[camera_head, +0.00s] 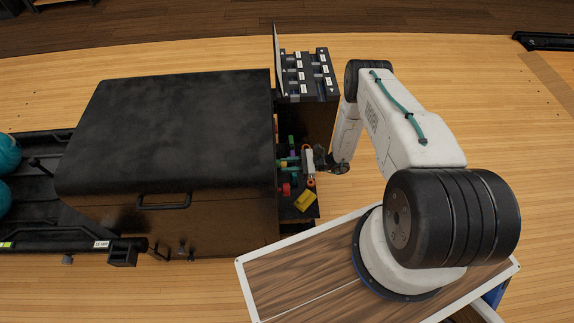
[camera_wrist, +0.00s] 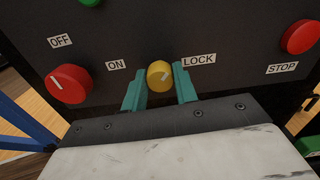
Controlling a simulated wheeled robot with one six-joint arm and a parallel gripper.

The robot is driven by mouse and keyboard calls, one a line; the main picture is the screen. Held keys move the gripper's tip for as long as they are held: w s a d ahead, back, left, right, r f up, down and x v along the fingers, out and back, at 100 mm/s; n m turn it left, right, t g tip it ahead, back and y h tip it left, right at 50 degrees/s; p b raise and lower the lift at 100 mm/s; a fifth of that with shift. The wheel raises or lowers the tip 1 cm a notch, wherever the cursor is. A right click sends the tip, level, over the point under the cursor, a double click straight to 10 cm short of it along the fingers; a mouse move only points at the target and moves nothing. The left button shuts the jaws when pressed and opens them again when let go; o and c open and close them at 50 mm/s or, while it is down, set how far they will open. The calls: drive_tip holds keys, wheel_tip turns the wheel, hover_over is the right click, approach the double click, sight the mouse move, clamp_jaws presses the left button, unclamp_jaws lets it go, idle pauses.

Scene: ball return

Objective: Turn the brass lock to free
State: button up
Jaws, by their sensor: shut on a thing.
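The brass lock (camera_wrist: 160,76) is a round yellow knob on a dark panel in the wrist view. Its white pointer line slants up and right, towards the LOCK label (camera_wrist: 199,59). My gripper (camera_wrist: 159,87) has its teal fingers on the left and right sides of the knob, shut on it. A FREE label does not show in the wrist view. In the head view my gripper (camera_head: 288,162) reaches left to the control panel beside the black machine (camera_head: 180,130); the knob cannot be made out there.
A red knob (camera_wrist: 68,84) with OFF and ON labels is left of the lock. A red button (camera_wrist: 300,37) by a STOP label is at right, and a green one (camera_wrist: 90,1) at the top edge. A yellow thing (camera_head: 305,201) lies below my gripper in the head view.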

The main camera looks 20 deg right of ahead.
drive_tip(key=shift+d+n, duration=0.1)
drive_tip(key=shift+n, duration=4)
drive_tip(key=o, duration=1)
drive_tip(key=shift+v, duration=3.85)
